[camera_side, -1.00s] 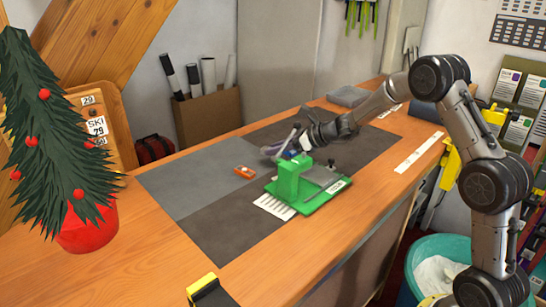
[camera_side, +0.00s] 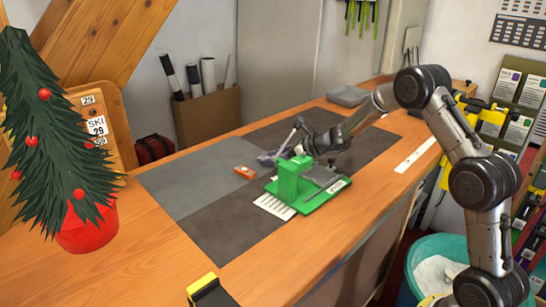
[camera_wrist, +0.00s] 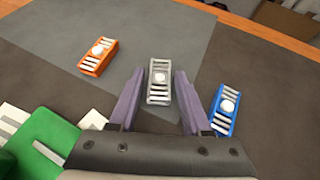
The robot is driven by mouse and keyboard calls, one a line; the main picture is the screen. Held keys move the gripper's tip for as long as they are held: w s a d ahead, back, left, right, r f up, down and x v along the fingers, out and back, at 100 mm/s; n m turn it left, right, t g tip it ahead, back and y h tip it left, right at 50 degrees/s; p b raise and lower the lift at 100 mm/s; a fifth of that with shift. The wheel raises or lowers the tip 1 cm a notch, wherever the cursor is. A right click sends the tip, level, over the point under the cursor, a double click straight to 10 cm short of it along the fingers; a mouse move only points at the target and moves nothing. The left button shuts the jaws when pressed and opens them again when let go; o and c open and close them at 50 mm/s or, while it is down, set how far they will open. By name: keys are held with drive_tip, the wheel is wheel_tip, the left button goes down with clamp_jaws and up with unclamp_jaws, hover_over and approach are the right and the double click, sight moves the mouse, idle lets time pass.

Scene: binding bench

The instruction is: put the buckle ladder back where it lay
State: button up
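Three small buckle ladders show in the wrist view: an orange one (camera_wrist: 98,56) at left, a grey one (camera_wrist: 159,82) in the middle and a blue one (camera_wrist: 225,110) at right. My gripper (camera_wrist: 159,80) has its two purple fingers apart, one on each side of the grey ladder, with a narrow gap showing on both sides. The blue ladder is just outside the right finger. In the side view my gripper (camera_side: 282,143) is low over the dark mat, behind the green tool; the orange ladder (camera_side: 245,172) lies to its left. The grey ladder is not clear there.
A green tool (camera_side: 290,183) on a green base stands just in front of my gripper, with a white comb-like piece (camera_side: 273,207) beside it. The grey mat (camera_side: 185,185) at left is mostly bare. A grey tray (camera_side: 348,95) lies at the back.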

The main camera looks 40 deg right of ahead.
drive_tip(key=shift+o, duration=0.9)
drive_tip(key=shift+r, duration=0.15)
drive_tip(key=v, duration=1.2)
drive_tip(key=shift+s, duration=0.1)
